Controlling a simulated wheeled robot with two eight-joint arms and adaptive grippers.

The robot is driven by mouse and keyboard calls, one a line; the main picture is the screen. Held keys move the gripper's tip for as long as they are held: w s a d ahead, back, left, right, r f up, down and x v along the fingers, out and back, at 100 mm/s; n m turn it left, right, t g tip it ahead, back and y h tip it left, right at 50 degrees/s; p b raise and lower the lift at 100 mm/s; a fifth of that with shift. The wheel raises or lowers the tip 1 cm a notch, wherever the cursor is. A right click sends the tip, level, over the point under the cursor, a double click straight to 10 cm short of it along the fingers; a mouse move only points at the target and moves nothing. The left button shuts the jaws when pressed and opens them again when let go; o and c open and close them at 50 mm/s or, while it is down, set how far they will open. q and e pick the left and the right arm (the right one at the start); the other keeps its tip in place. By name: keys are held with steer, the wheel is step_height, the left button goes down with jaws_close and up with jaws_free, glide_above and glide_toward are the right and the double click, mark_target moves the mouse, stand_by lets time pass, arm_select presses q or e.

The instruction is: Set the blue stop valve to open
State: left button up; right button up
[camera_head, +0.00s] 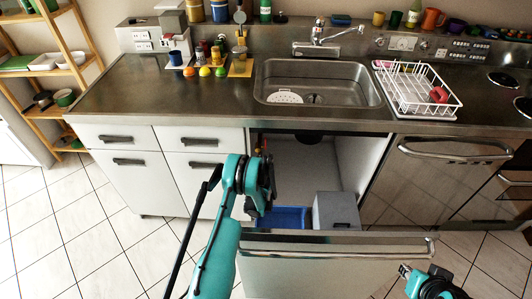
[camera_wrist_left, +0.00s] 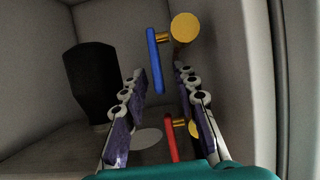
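The blue stop valve (camera_wrist_left: 155,62) shows in the left wrist view as a long blue lever, nearly upright in the picture. Its upper part joins a brass stem with a round brass end (camera_wrist_left: 185,27). A red lever (camera_wrist_left: 171,137) with brass behind it is lower in that view. My left gripper (camera_wrist_left: 161,78) is open, and the blue lever's lower end appears between its fingertips; contact cannot be told. In the head view my left gripper (camera_head: 264,163) is at the open sink cabinet (camera_head: 310,165); the valve is hidden there. My right gripper (camera_head: 406,270) is low at the right, its opening unclear.
A drawer-like front (camera_head: 335,265) stands out below the sink. Behind it are a blue bin (camera_head: 288,217) and a grey box (camera_head: 336,211). A dark rounded object (camera_wrist_left: 92,83) is left of the fingers in the wrist view. The cabinet wall (camera_wrist_left: 235,85) is close on the right.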

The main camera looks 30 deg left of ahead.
arm_select(q)
steer(key=shift+s+d+r, duration=0.1)
steer(key=shift+r, duration=0.1)
steer(key=shift+c, duration=0.6)
jaws_close()
steer(key=shift+f, duration=0.1)
steer(key=shift+s+d+t+y, duration=0.1)
steer(key=shift+s+t+y, duration=0.1)
steer(key=shift+t+y, duration=0.35)
steer(key=shift+h, duration=0.25)
steer(key=shift+o, duration=0.6)
jaws_free()
